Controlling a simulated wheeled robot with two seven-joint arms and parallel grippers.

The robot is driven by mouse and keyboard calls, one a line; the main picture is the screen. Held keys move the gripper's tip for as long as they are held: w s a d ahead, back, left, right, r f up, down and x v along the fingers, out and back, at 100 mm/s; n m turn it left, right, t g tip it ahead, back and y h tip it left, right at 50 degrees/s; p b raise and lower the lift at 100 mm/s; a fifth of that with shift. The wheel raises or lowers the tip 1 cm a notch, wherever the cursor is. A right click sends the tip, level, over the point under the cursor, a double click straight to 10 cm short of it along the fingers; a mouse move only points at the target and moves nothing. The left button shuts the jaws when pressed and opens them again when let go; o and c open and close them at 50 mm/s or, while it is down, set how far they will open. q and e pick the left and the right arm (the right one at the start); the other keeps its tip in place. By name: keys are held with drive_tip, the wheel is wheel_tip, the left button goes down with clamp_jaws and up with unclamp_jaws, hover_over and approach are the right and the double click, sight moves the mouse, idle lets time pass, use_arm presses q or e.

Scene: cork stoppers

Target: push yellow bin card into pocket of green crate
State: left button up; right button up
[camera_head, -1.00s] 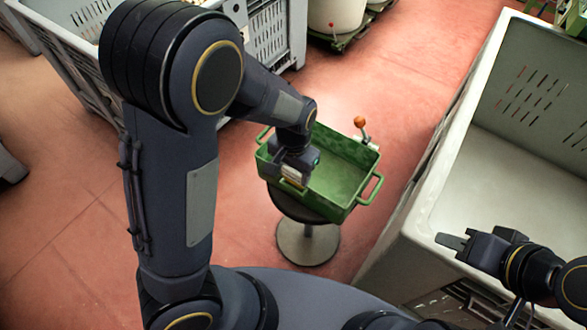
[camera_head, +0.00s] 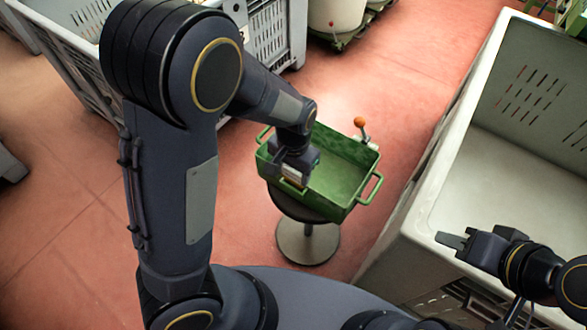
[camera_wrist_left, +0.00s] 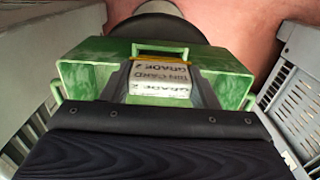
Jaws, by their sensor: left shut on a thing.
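The green crate (camera_head: 362,152) sits on a round stool, and its open inside looks empty. My left gripper (camera_head: 293,176) points down at the crate's near wall and is shut on the yellow bin card (camera_head: 291,184). In the left wrist view the card (camera_wrist_left: 160,82) shows a printed white face with a yellow edge, held between the two fingers (camera_wrist_left: 160,92), against the crate wall (camera_wrist_left: 88,76) by a green handle. The pocket is hidden, so I cannot tell how far the card is in it. My right gripper (camera_head: 454,240) hangs empty over the grey bin's edge.
The stool (camera_head: 307,244) stands on the red floor. A large grey bin (camera_head: 425,205) is close on the right, and another grey slatted bin (camera_head: 268,42) is behind on the left. An orange-knobbed lever (camera_head: 360,123) rises at the crate's far side.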

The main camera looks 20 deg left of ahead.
use_arm(q)
drive_tip(key=shift+f+b, duration=1.15)
drive_tip(key=shift+f, duration=0.5)
idle(1.4)
drive_tip(key=o, duration=1)
drive_tip(key=shift+o, duration=0.2)
drive_tip(key=shift+r+p, duration=1)
drive_tip(key=shift+r, duration=2.95)
drive_tip(key=shift+a+r, duration=0.1)
drive_tip(key=shift+r, duration=0.1)
drive_tip(key=s+a+r+n+t+h+p, duration=0.2)
drive_tip(key=s+a+r+n+p, duration=0.1)
drive_tip(key=s+r, duration=0.5)
drive_tip(key=s+a+r+n+t+h+p, duration=0.1)
drive_tip(key=s+a+r+p, duration=0.5)
drive_tip(key=r, duration=0.7)
drive_tip(key=s+n+t+p, duration=0.1)
drive_tip(key=s+t+p, duration=0.1)
drive_tip(key=shift+s+n+t+h, duration=0.15)
drive_tip(key=shift+n+t+h, duration=0.15)
drive_tip(key=shift+n+h, duration=0.1)
